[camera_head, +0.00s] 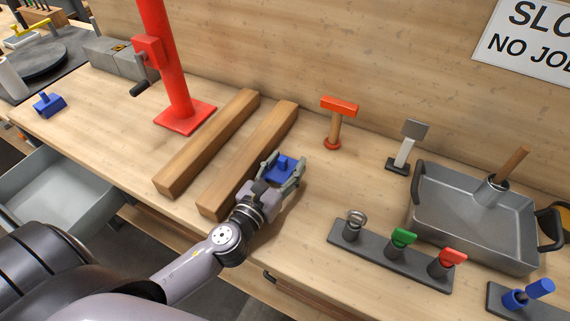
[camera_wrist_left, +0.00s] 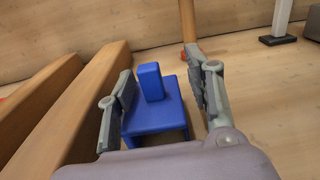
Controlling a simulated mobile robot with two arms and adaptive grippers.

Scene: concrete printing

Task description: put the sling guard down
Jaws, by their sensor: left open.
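A blue sling guard (camera_head: 280,167), a block with a short upright tab, is on the wooden bench just right of the two timber beams. In the left wrist view the sling guard (camera_wrist_left: 155,115) looks upright on the wood. My left gripper (camera_head: 284,172) is open, with one finger on each side of the guard; the wrist view (camera_wrist_left: 165,82) shows gaps beside the tab. The guard's near lower part is partly hidden by the gripper. A similar blue piece (camera_head: 48,104) stands at the bench's far left. My right gripper is not in view.
Two timber beams (camera_head: 208,143) lie close on the left, with a red post (camera_head: 172,70) behind them. A red-topped tool (camera_head: 338,115) stands behind. A dark rack (camera_head: 378,256) and a grey tray (camera_head: 470,235) are to the right. Bare bench lies between gripper and rack.

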